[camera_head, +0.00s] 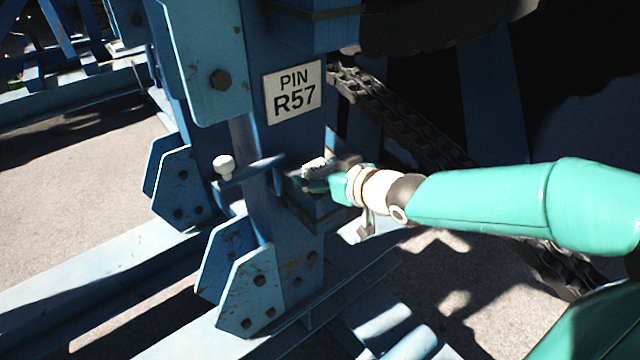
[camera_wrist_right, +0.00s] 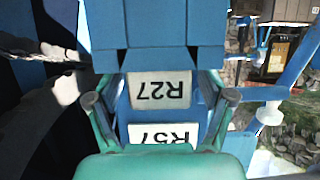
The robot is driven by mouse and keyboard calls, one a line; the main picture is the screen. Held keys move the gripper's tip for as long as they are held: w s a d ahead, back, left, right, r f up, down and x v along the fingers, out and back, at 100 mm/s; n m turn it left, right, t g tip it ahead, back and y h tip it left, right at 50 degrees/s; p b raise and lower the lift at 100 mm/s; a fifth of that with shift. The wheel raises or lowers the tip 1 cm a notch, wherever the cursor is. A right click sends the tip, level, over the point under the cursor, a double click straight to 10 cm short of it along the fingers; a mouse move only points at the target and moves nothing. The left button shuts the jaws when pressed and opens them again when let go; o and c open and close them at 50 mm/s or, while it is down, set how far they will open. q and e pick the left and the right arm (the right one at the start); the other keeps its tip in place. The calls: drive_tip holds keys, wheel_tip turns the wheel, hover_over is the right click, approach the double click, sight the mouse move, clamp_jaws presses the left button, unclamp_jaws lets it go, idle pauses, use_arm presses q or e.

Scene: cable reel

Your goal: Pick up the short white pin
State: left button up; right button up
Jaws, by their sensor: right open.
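A short white pin (camera_head: 224,167) with a rounded head stands at the left end of a blue bar on the blue frame. A white knob (camera_wrist_right: 270,113), which looks like the same pin, shows at the right of the right wrist view. My right gripper (camera_head: 312,178) is at the right side of the blue post, apart from the pin, with the post's edge and bar between them. In the right wrist view its two fingers (camera_wrist_right: 161,98) are spread with label plates visible between them and nothing held. My left gripper is not in view.
A plate reading PIN R57 (camera_head: 293,92) is on the blue post above. An R27 plate (camera_wrist_right: 160,90) shows upside down in the right wrist view. A dark chain (camera_head: 400,118) runs behind my right arm. Blue bolted brackets (camera_head: 250,290) stand below; open ground lies left.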

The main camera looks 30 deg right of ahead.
drive_tip(key=shift+c, duration=0.3)
clamp_jaws()
drive_tip(key=shift+r, duration=0.15)
wheel_tip(320, 180, up, 9)
drive_tip(key=p, duration=0.6)
drive_tip(key=shift+r+p, duration=0.35)
drive_tip(key=shift+r, duration=0.1)
drive_tip(key=shift+r+p, duration=0.8)
drive_tip(key=shift+p, duration=0.05)
